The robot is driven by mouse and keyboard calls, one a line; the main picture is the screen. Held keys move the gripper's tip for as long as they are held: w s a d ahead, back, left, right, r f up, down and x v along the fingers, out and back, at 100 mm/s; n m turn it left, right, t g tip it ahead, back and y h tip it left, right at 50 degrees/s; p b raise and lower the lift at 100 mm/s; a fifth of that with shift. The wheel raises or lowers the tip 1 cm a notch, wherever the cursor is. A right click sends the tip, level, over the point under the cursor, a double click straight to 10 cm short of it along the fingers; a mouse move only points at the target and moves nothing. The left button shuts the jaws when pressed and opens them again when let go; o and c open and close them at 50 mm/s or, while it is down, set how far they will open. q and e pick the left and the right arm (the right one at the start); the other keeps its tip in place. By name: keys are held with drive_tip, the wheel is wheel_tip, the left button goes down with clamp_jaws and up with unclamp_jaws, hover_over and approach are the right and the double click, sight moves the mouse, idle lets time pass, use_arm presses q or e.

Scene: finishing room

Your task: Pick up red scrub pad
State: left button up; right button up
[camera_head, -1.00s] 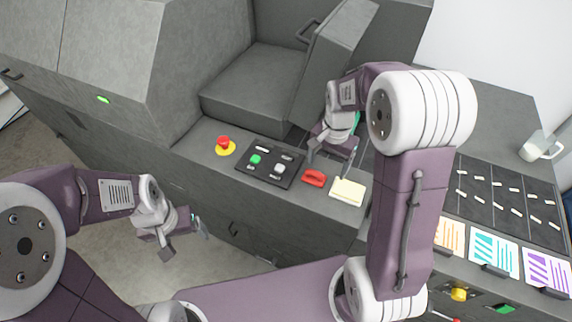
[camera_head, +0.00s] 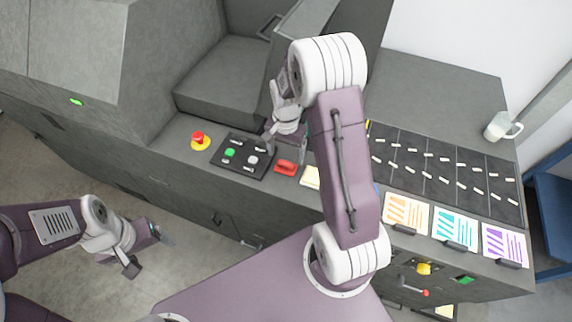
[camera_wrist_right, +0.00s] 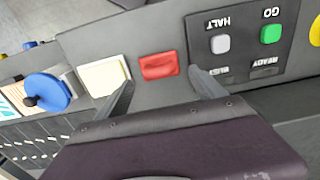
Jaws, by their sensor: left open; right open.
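The red scrub pad (camera_head: 286,167) lies on the grey counter, just right of the black control panel (camera_head: 244,156). In the right wrist view the red scrub pad (camera_wrist_right: 159,66) shows ahead of and between the fingers of my right gripper (camera_wrist_right: 165,88), which is open and empty. In the head view my right gripper (camera_head: 286,148) is above the counter, close behind the pad. I cannot tell its exact height. My left gripper (camera_head: 147,252) is open and empty over the floor, in front of the cabinet at lower left.
A cream pad (camera_wrist_right: 105,75) lies beside the red pad. The panel has green (camera_wrist_right: 271,33) and grey (camera_wrist_right: 220,44) buttons. A red emergency button (camera_head: 198,138) is further left. A blue round object (camera_wrist_right: 45,92) and a mug (camera_head: 502,126) are also on the counter.

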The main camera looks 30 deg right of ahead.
sight(286, 160)
drive_tip(key=shift+d+f, duration=0.1)
drive_tip(key=shift+f, duration=0.15)
wheel_tip(286, 160, down, 4)
drive_tip(key=shift+w+p, duration=0.1)
drive_tip(key=shift+p, duration=1)
drive_tip(key=shift+w+d+f, duration=0.1)
drive_tip(key=shift+f, duration=0.25)
drive_tip(key=c, duration=1.1)
drive_tip(key=shift+c, duration=0.2)
drive_tip(key=shift+r, duration=0.15)
drive_tip(key=shift+r+b, duration=0.25)
drive_tip(key=shift+b, duration=0.05)
wheel_tip(286, 160, up, 3)
drive_tip(key=shift+w+f+b, duration=0.1)
drive_tip(key=shift+b, duration=0.6)
drive_tip(key=s+a+r+b, duration=0.2)
drive_tip(key=s+r, duration=0.5)
drive_tip(key=s, duration=0.4)
drive_tip(key=shift+s+a+r+b, duration=0.25)
drive_tip(key=shift+s+a+b, duration=0.1)
drive_tip(key=shift+a, duration=0.2)
